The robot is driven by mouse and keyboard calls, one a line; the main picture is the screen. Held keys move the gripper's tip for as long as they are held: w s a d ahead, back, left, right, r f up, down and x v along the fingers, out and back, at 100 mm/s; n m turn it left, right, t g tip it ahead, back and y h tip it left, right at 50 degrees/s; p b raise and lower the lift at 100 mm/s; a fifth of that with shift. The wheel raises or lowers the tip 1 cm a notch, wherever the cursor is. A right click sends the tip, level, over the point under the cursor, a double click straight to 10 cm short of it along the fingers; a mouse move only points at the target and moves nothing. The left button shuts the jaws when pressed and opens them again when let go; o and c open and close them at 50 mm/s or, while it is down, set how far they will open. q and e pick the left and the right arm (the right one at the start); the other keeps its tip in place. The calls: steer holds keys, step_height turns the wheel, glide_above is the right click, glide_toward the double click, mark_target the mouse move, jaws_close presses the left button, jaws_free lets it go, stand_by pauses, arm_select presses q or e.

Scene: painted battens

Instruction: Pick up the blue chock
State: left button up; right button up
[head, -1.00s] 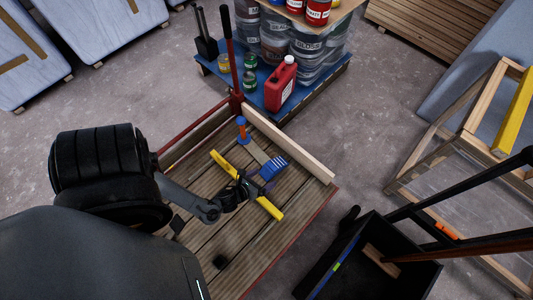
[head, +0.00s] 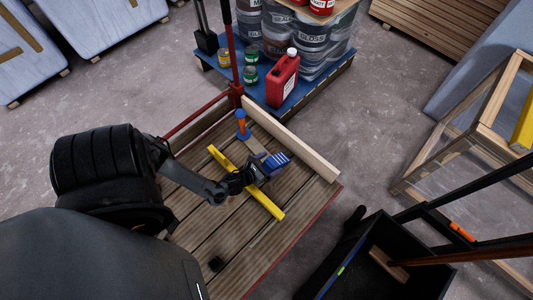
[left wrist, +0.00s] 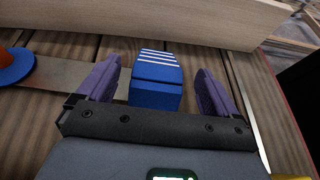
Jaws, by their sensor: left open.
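The blue chock (head: 278,162), a ridged wedge with pale stripes on its sloped face, lies on the wooden deck near the light batten. In the left wrist view the blue chock (left wrist: 156,82) sits between the two purple fingers of my left gripper (left wrist: 155,92), with a gap on each side. The fingers are open and do not visibly touch it. In the head view my left gripper (head: 262,168) is right at the chock and partly covers it. My right gripper is not in view.
A yellow batten (head: 232,168) lies under my left arm. A light wooden batten (head: 290,140) borders the deck (head: 200,235) behind the chock. A blue and orange scraper (head: 242,125) lies left of the chock. A black bin (head: 335,265) stands at right.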

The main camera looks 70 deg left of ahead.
mark_target(279, 159)
arm_select(q)
steer(key=b+x, duration=0.1)
steer(key=x, duration=0.1)
steer(key=b+x, duration=0.2)
steer(key=shift+s+f, duration=0.15)
steer(key=shift+f, duration=0.25)
steer(key=shift+w+a, duration=0.15)
steer(key=shift+w, duration=0.2)
steer(key=shift+s, duration=0.1)
steer(key=shift+c, duration=1.3)
steer(key=c, duration=1.2)
